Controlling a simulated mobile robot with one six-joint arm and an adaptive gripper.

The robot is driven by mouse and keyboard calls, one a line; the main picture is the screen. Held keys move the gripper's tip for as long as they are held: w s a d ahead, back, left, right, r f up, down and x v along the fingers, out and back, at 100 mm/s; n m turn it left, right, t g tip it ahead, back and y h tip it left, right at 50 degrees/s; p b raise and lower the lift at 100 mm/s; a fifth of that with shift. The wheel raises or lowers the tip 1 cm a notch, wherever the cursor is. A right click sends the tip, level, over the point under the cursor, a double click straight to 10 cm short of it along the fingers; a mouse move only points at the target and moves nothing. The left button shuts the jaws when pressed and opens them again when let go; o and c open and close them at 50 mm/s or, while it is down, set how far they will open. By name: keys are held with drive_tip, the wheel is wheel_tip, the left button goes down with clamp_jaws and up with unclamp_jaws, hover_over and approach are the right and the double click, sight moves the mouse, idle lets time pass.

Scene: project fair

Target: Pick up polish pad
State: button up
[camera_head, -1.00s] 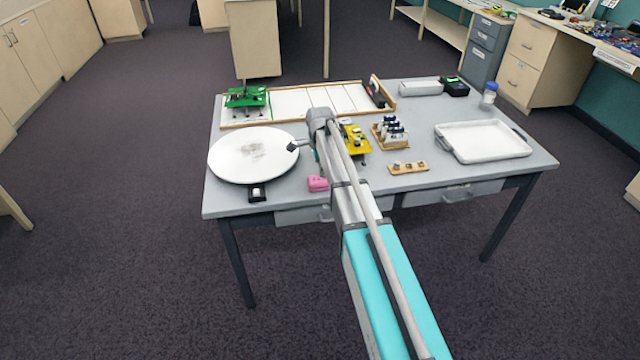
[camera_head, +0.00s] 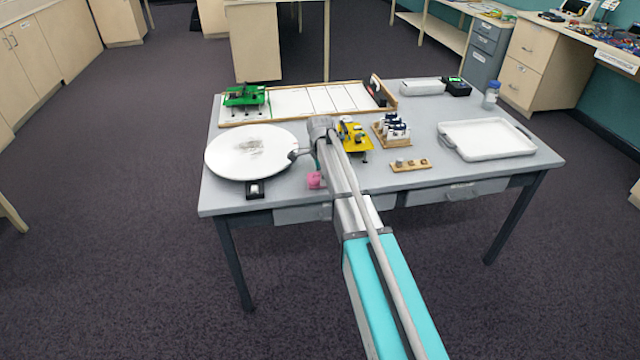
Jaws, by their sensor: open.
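A small pink block (camera_head: 314,180), the likeliest polish pad, lies near the table's front edge, partly covered by my arm. My gripper is mostly hidden behind my own wrist, above the table just right of the white round plate. Its fingertips cannot be made out, and no object shows held in it. Whether it touches the pink block cannot be told.
The white round plate (camera_head: 230,165) fills the table's left side. A green stand (camera_head: 245,95) and framed white board (camera_head: 290,103) lie behind. A yellow stand (camera_head: 357,142), a wooden rack (camera_head: 402,143) and a white tray (camera_head: 487,154) stand to the right. Grey table (camera_head: 450,185) shows bare between them.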

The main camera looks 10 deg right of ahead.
idle(0.6)
drive_tip(key=c, duration=1)
drive_tip(key=shift+r, duration=0.15)
drive_tip(key=shift+c, duration=0.2)
wheel_tip(320, 180, up, 3)
drive_tip(key=p, duration=0.3)
drive_tip(key=s+d+r+p, duration=0.3)
drive_tip(key=s+r+p, duration=0.6)
drive_tip(key=s, duration=0.4)
drive_tip(key=shift+s+d+r+p, duration=0.25)
drive_tip(key=shift+d+r+p, duration=0.1)
drive_tip(key=shift+p, duration=0.15)
drive_tip(key=o, duration=0.4)
drive_tip(key=shift+c, duration=1.4)
